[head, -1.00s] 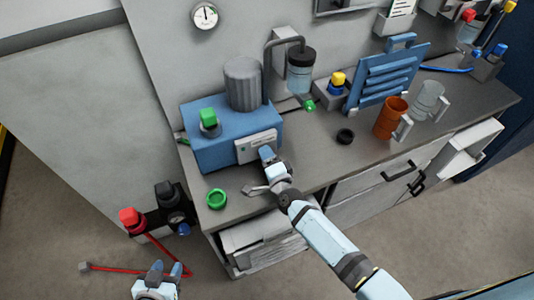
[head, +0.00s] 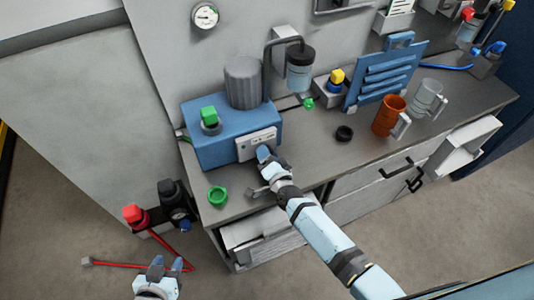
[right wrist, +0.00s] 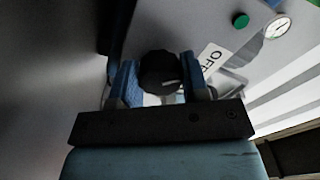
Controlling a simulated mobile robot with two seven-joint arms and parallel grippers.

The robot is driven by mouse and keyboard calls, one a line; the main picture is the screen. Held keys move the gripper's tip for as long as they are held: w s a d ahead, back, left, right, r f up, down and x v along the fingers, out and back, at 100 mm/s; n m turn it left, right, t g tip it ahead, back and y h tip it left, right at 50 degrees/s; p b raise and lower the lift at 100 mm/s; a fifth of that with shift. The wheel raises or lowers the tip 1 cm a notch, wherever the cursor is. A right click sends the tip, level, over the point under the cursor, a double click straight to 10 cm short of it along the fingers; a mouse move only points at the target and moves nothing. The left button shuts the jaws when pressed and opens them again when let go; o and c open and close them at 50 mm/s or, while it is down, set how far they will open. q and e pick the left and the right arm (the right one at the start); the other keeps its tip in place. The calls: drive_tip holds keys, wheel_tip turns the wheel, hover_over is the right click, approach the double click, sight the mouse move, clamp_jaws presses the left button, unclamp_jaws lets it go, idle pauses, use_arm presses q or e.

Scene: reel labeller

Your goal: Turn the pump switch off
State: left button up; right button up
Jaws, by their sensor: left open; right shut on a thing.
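The blue pump box (head: 205,150) stands at the left end of the grey bench, with a pale switch panel (head: 258,143) on its front. My right gripper (head: 265,155) is at this panel and hides the switch in the head view. In the right wrist view, the black round knob (right wrist: 160,72) sits between the two blue fingers of my right gripper (right wrist: 160,85), which is shut on it. A short pale mark shows on the knob. A white label (right wrist: 212,58) reading "OFF" is beside it. My left gripper (head: 164,272) is open and empty, low over the floor.
An orange mug (head: 388,115) and a clear mug (head: 426,97) stand to the right. A red-handled valve (head: 135,215) is below left.

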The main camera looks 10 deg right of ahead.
drive_tip(key=o, duration=0.9)
drive_tip(key=shift+s, duration=0.15)
drive_tip(key=s+d, duration=0.1)
drive_tip(key=s, duration=0.3)
drive_tip(key=s+b, duration=0.1)
drive_tip(key=s, duration=0.4)
drive_tip(key=s+d+b, duration=0.1)
drive_tip(key=s, duration=0.3)
drive_tip(key=shift+s+d, duration=0.2)
drive_tip(key=shift+d, duration=0.15)
